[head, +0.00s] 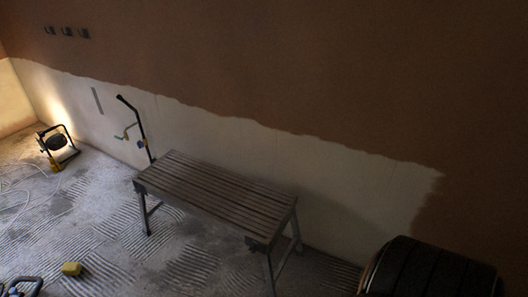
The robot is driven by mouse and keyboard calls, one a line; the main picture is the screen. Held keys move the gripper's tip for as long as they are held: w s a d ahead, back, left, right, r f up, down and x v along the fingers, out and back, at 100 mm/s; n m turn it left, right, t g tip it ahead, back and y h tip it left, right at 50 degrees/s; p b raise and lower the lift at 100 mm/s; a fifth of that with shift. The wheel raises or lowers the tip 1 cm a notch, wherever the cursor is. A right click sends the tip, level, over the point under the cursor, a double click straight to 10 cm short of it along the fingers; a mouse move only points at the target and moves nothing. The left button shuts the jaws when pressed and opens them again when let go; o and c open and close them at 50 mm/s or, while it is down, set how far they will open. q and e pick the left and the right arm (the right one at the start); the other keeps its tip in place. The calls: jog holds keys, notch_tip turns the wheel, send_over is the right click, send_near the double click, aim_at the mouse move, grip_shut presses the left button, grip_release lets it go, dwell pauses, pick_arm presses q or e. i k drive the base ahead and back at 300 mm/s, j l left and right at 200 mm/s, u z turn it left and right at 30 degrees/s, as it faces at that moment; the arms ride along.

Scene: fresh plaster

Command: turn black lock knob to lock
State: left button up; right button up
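I cannot make out a black lock knob in the head view. A dark rounded object with a ribbed top and a thin light edge (432,272) stands at the bottom right, cut off by the lower edge. Any knob on it is not visible from here. Neither of my grippers can be made out in this view.
A slatted bench (215,192) stands along the half-plastered wall (270,150). A black-handled pole (134,118) leans behind it. A lit work lamp (58,145) stands at left with cables. A yellow block (71,269) lies on the ridged floor. A dark object (22,286) shows at bottom left.

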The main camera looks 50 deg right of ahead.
aim_at(252, 250)
jog(key=z, duration=1.15)
jog(key=i+j, duration=0.1)
jog(key=j, duration=0.25)
jog(key=i+j+z, duration=0.1)
jog(key=j, duration=0.25)
